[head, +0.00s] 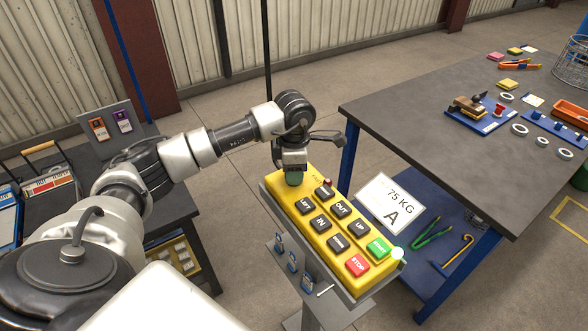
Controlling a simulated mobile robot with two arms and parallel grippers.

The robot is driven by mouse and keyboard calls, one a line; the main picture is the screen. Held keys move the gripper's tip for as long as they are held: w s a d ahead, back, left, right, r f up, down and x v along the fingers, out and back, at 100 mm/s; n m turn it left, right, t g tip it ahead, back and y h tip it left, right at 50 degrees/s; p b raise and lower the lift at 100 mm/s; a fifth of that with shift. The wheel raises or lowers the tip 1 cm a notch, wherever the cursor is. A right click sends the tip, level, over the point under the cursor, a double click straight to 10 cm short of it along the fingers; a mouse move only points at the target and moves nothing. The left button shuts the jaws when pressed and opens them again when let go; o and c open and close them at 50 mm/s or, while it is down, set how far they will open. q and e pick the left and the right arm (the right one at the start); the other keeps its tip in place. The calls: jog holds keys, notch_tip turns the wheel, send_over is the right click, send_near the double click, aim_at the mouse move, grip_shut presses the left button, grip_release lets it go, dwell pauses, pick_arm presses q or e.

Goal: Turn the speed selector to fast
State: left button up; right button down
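A yellow control box (284,205) with black, green and red push buttons lies tilted on a grey stand. My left gripper (294,178) points down at the box's far left end, at its top surface. A small greenish part shows at its tip; I cannot tell whether it is a finger pad or part of the box. The gripper hides that corner, and I cannot make out the speed selector. Whether the fingers are open or shut on something does not show. A small red part (327,182) sits beside the gripper at the box's far edge. My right gripper is not in view.
A large workbench (400,108) with tape rolls and tools fills the right. A darker bench with small boxes is at left.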

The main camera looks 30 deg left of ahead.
pick_arm(q)
notch_tip(320, 180, up, 11)
jog(key=b, duration=0.2)
dwell(0.3)
jog(key=shift+f, duration=0.15)
dwell(0.4)
